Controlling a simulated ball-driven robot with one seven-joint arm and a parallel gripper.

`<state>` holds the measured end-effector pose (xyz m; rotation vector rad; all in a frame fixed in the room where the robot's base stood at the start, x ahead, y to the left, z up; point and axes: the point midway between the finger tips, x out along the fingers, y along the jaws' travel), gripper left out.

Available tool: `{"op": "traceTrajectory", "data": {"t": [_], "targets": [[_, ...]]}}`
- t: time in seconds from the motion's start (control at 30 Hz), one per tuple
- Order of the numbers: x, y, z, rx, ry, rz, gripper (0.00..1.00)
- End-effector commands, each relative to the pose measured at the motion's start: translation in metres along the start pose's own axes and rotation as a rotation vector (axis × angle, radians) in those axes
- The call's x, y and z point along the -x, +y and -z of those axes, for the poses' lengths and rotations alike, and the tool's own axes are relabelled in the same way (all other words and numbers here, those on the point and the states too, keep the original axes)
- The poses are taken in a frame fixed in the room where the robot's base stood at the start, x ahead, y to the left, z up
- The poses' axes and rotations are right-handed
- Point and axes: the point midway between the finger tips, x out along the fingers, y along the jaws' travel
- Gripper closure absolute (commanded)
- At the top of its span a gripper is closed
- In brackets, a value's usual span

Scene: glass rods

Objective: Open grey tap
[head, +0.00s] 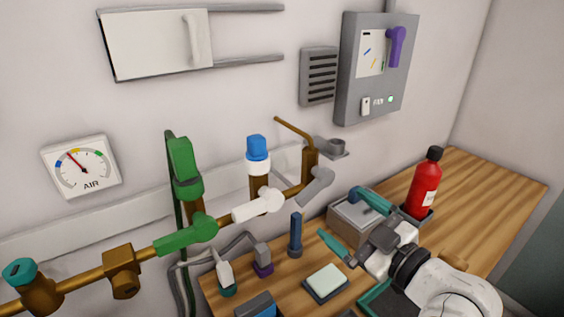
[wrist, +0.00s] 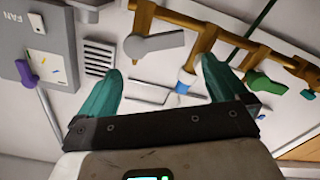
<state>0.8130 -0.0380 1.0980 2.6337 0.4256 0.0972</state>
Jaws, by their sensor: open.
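The grey tap (head: 316,187) is at the right end of the brass pipe on the wall, its lever slanting down to the left. In the wrist view the grey tap (wrist: 157,43) shows beyond and above the space between the fingertips, its lever lying nearly sideways. My gripper (head: 352,220) has teal fingers and is open and empty, to the lower right of the grey tap and apart from it. Both fingers of my gripper (wrist: 160,78) also show in the wrist view, wide apart with nothing between them.
The white tap (head: 257,206) and green tap (head: 187,235) sit left along the same pipe. A blue-capped fitting (head: 258,155) rises behind the white tap. A red bottle (head: 425,185) and a grey box (head: 350,222) stand on the wooden bench (head: 490,195) near my gripper.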

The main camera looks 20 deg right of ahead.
Motion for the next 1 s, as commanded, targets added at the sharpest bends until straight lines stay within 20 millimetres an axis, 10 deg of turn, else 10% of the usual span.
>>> {"op": "traceTrajectory", "data": {"t": [0.27, 1.0], "targets": [[-0.006, -0.001, 0.0, -0.006, 0.002, -0.006, 0.0], [-0.106, -0.001, 0.0, -0.004, 0.002, -0.007, 0.0]]}}
